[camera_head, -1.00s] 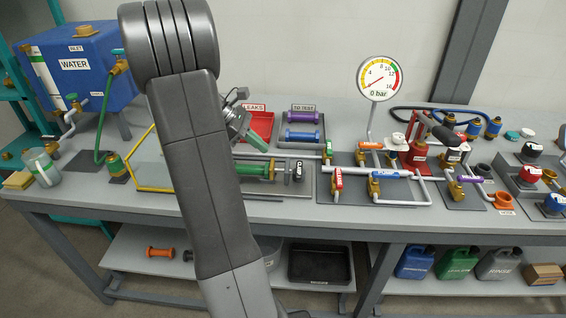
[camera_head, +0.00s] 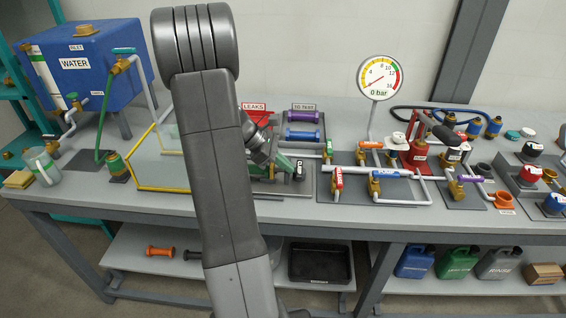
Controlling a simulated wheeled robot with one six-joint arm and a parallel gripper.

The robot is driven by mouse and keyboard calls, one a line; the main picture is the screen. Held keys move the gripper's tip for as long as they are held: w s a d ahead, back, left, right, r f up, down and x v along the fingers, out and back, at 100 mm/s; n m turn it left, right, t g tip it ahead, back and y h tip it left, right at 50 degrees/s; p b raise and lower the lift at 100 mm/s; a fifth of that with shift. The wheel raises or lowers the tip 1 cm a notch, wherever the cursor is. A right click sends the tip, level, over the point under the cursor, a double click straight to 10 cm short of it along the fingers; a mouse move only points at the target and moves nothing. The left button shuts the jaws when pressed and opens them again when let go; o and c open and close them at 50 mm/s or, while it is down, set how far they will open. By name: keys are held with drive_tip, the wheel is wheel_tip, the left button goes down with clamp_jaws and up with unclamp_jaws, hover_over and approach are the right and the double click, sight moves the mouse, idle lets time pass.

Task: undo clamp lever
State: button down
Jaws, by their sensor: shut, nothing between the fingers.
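The clamp lever (camera_head: 299,170) is a small dark handle with a white label, standing upright at the right end of the clamp fixture on the bench. My gripper (camera_head: 287,165) is shut and empty, with its tips close to the left side of the lever. I cannot tell whether they touch it. The clamp fixture (camera_head: 298,190) is a grey base plate, and most of it, with the green piece it holds, is hidden behind my arm and gripper.
The pressure gauge (camera_head: 379,78) reads 0 bar. Pipes with a red-handled valve (camera_head: 337,179) and a blue-handled valve (camera_head: 386,174) stand just right of the clamp. The TO TEST tray (camera_head: 304,122) holds purple and blue pieces behind it. A red LEAKS tray (camera_head: 253,115) is partly covered.

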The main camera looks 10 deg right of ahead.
sight(299, 175)
drive_tip(key=shift+s+d+n+t+b, duration=0.15)
drive_tip(key=shift+s+n+t+b, duration=0.2)
drive_tip(key=shift+n+t, duration=0.45)
drive_tip(key=n+t+b, duration=0.1)
drive_tip(key=s+d+n+t+b, duration=0.1)
drive_tip(key=n, duration=0.1)
drive_tip(key=shift+s+f, duration=0.1)
drive_tip(key=n+t+b, duration=0.1)
drive_tip(key=d+n+t+b, duration=0.1)
drive_tip(key=n, duration=0.1)
drive_tip(key=s+d+n+t+b, duration=0.1)
drive_tip(key=shift+n+y, duration=0.3)
drive_tip(key=shift+y, duration=0.1)
drive_tip(key=d+n+t+y+b, duration=0.1)
drive_tip(key=n, duration=0.1)
drive_tip(key=d+n+t+y, duration=0.1)
drive_tip(key=n+t, duration=0.1)
drive_tip(key=shift+s+n+b, duration=0.2)
drive_tip(key=shift+n+b, duration=0.1)
drive_tip(key=shift+b, duration=0.05)
drive_tip(key=shift+w+d+y, duration=0.2)
drive_tip(key=shift+d+y, duration=0.1)
drive_tip(key=shift+d, duration=0.05)
drive_tip(key=shift+w, duration=0.1)
